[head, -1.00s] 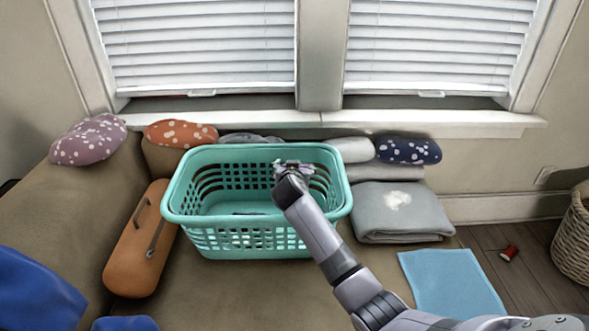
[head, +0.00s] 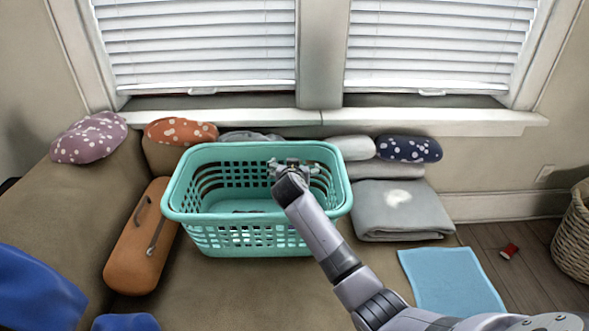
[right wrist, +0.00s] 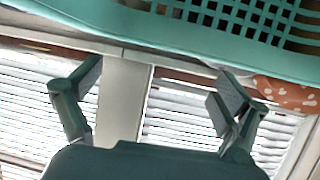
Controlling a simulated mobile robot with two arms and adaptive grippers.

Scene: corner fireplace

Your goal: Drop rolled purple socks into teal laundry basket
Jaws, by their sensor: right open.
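The teal laundry basket (head: 250,240) stands upright on the brown couch. Its slotted side and rim also show at the top of the right wrist view (right wrist: 200,35). My right gripper (head: 292,166) is at the basket's far right part, over its opening in the head view. In the right wrist view its two fingers (right wrist: 160,88) are spread wide with nothing between them. A small dark patch shows low inside the basket; I cannot tell whether it is the rolled purple socks. I cannot make out the socks clearly anywhere. My left gripper is out of view.
Dotted purple (head: 88,138), orange (head: 181,132) and navy (head: 408,149) cushions lie along the back. An orange case (head: 138,245) is left of the basket, a folded grey blanket (head: 400,212) right. A blue cloth (head: 452,280) lies in front. A window sill (head: 430,122) runs behind.

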